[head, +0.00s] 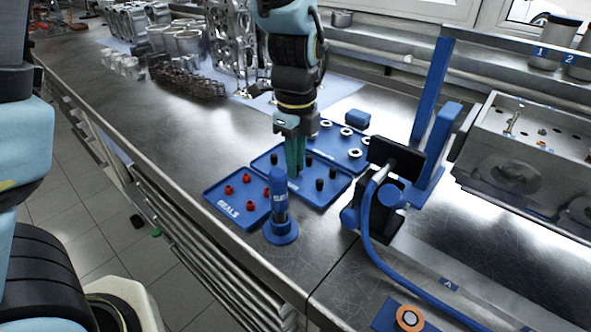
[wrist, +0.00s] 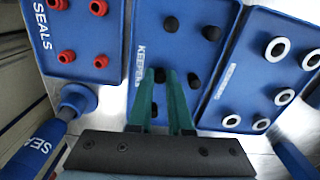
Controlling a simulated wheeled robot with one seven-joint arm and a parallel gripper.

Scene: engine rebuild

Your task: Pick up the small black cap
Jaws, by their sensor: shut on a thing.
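Several small black caps stand on the blue keepers tray (wrist: 143,45); one black cap (head: 333,172) is near its right side in the head view. In the wrist view, black caps (wrist: 171,23) show beyond and beside my fingers. My gripper (head: 294,174) points straight down over the middle of this tray, its green fingers reaching low among the caps. In the wrist view the fingertips (wrist: 173,74) are drawn close together. My gripper is shut on a small black cap, which the fingers mostly hide.
A blue seals tray (head: 222,213) with red caps lies to the left, and a tray of pale rings (head: 355,153) to the right. A blue upright tool (head: 280,205) stands close in front. A blue stand with a black box (head: 397,156) is at right.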

